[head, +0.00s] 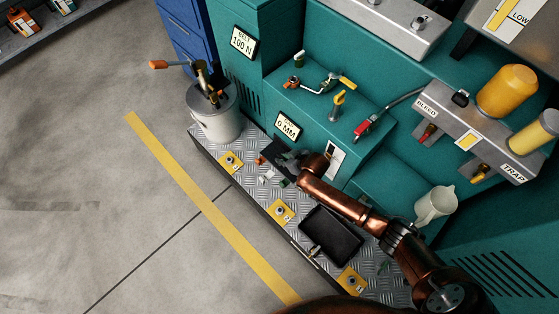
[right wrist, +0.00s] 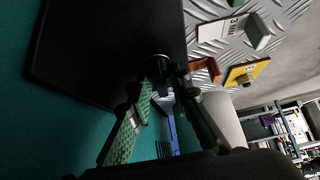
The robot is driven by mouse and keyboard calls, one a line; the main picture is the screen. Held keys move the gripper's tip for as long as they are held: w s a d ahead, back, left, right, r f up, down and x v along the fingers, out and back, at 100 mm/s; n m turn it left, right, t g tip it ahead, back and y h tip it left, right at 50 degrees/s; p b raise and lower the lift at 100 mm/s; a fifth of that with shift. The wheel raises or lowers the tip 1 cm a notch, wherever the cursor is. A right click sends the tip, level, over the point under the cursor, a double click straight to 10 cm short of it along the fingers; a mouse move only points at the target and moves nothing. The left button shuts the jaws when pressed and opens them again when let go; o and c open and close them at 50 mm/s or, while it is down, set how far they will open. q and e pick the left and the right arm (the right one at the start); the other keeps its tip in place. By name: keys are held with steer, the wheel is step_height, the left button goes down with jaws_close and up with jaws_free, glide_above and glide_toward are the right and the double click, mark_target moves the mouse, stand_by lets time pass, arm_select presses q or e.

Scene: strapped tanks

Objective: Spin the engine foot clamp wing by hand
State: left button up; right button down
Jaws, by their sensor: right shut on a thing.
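My right gripper (head: 287,160) reaches over the diamond-plate step at the foot of the teal machine. In the right wrist view its fingers (right wrist: 163,82), with green pads, close around a small dark metal part (right wrist: 160,64) beside a large black block. This part appears to be the engine foot clamp wing, but the fingers hide most of it, and its angle cannot be told. In the head view the gripper and wrist cover it. My left gripper is not in view.
The diamond-plate step (head: 262,190) carries yellow bolted plates (head: 281,211) and a black tray (head: 331,236). A grey bucket (head: 214,112) with tools stands left of the gripper. The floor left of the yellow line is clear.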

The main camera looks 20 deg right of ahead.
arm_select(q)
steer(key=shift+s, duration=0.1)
arm_select(e)
steer(key=shift+a, duration=0.2)
steer(key=shift+a+r+p, duration=0.1)
steer(key=shift+p, duration=0.25)
steer(key=shift+m+h, duration=0.3)
steer(key=shift+m, duration=0.1)
steer(key=shift+m+h+p, duration=0.3)
steer(key=shift+m+p, duration=0.2)
steer(key=shift+p, duration=0.05)
steer(key=shift+m+h, duration=0.3)
steer(key=shift+m, duration=0.2)
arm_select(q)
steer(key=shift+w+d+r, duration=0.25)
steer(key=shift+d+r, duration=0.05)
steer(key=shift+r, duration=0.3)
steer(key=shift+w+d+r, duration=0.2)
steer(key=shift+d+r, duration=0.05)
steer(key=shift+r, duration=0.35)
